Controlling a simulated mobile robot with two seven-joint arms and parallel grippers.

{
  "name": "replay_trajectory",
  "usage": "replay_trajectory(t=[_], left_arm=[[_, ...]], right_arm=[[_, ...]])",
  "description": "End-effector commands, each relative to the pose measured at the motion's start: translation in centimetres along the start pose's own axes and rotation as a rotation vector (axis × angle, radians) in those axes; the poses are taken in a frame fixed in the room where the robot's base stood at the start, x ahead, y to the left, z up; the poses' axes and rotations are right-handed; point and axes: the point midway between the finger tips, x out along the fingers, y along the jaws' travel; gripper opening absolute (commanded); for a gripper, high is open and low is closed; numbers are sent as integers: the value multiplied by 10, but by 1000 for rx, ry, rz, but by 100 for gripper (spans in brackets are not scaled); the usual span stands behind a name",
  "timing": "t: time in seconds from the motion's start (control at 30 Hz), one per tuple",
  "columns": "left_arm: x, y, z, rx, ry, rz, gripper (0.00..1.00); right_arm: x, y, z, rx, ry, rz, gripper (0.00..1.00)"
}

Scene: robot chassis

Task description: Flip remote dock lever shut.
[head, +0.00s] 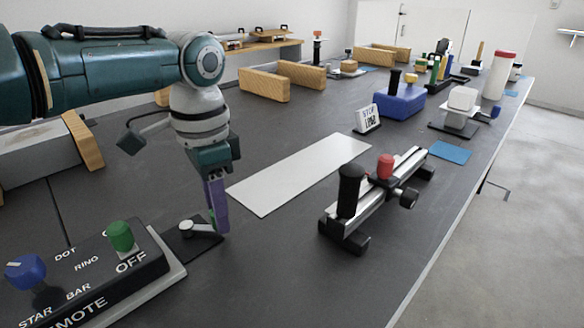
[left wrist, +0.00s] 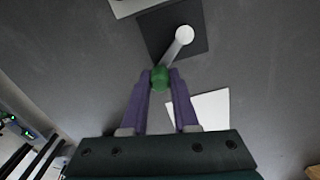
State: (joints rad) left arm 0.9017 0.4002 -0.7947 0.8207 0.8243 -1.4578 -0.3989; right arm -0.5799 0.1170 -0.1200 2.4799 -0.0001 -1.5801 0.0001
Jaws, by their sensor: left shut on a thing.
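The dock lever (head: 200,227) is a short light grey arm on a dark square plate (head: 184,246), beside the remote. In the left wrist view the lever (left wrist: 174,50) runs from a white round pivot to a green knob (left wrist: 160,78). My left gripper (head: 219,225) points down with purple fingers. In the left wrist view its fingertips (left wrist: 160,82) are shut on the green knob. The remote (head: 105,272) is a black box on a light base, lettered OFF, RING, DOT, BAR and STAR, with a green knob and a blue knob. My right gripper does not show.
A white flat panel (head: 300,175) lies right of the gripper. A metal rail device (head: 375,192) with black and red knobs stands farther right. A STOP LOAD sign (head: 368,119), blue box (head: 400,103) and wooden blocks (head: 265,86) stand farther back.

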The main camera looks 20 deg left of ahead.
Motion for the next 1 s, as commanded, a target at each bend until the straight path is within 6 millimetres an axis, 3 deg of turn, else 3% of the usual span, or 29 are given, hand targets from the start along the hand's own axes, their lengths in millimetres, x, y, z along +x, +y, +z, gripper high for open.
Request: replay_trajectory(t=[0.5, 1.0], left_arm=[[2, -23, -11, -463, 2, 1, 0], [0, -36, -11, -679, 1, 0, 0]], right_arm=[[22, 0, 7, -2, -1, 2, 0], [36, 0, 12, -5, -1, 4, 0]])
